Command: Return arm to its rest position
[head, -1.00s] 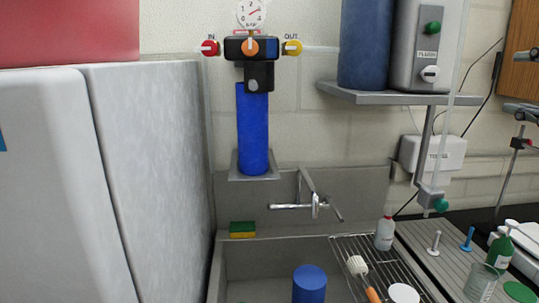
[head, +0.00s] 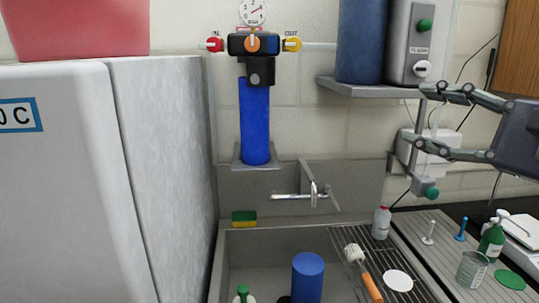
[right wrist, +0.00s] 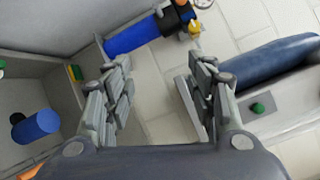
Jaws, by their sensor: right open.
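My right gripper (head: 416,116) reaches in from the right edge of the head view. Its two jointed fingers are spread wide with nothing between them. It shows in front of the wall, below the shelf at the right. In the right wrist view my right gripper (right wrist: 156,75) is also open and empty, with the blue filter housing (right wrist: 133,37) beyond its fingers. That blue filter housing (head: 254,122) hangs upright on the wall under a gauge and valve head (head: 253,44). My left gripper is not in view.
A shelf (head: 380,91) holds a dark blue tank (head: 361,42) and a grey unit (head: 407,45). Below are a sink with a faucet (head: 313,193), a blue cylinder (head: 308,277), a rack with a brush (head: 362,272), and a bottle (head: 381,222). A white cabinet (head: 60,180) stands left.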

